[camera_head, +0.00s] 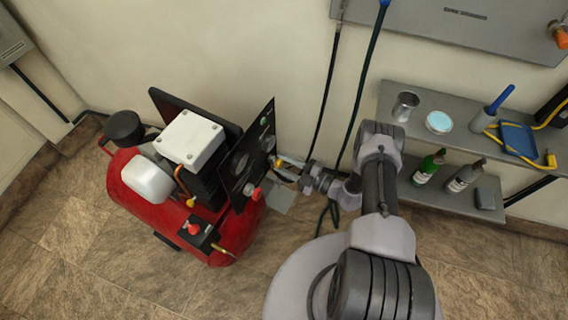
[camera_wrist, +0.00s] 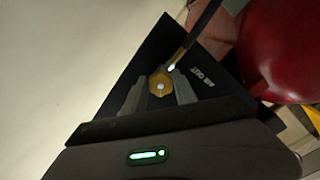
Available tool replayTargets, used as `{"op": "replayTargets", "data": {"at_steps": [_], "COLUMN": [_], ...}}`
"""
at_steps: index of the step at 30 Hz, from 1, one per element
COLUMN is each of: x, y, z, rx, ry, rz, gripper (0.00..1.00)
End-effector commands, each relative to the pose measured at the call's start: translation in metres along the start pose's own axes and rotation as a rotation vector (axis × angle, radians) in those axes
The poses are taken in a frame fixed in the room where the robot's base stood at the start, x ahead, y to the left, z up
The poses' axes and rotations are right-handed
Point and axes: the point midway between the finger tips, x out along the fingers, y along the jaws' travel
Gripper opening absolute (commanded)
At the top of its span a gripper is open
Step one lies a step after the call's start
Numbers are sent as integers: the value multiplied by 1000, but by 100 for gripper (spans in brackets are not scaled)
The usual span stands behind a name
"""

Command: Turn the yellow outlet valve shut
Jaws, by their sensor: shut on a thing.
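The yellow outlet valve (camera_wrist: 161,84) shows in the wrist view on a black panel (camera_wrist: 135,72) lettered "AIR OUT". My gripper (camera_wrist: 161,92) is shut on the valve, with one grey finger on each side of it. In the head view my gripper (camera_head: 290,170) reaches the right side of the black panel (camera_head: 247,157) on the red compressor (camera_head: 132,205). The valve is small there and largely hidden by my gripper. I cannot tell from these frames how far the valve is turned.
Dark hoses (camera_head: 325,95) hang down the wall behind. A grey shelf (camera_head: 465,130) with bottles and cups stands to the right of my arm. The tiled floor in front is clear.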

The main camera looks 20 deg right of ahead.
Motion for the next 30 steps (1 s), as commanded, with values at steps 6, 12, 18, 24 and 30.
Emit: {"op": "replayTargets", "data": {"at_steps": [6, 12, 18, 24, 30], "x": [0, 0, 0, 0, 0], "y": [-2, -3, -3, -3, -3], "z": [0, 0, -1, -1, -1], "rx": [200, 369, 503, 592, 638], "ry": [0, 0, -1, -1, -1], "rz": [-2, -2, -2, -1, -1], "gripper": [0, 0, 0, 0, 0]}}
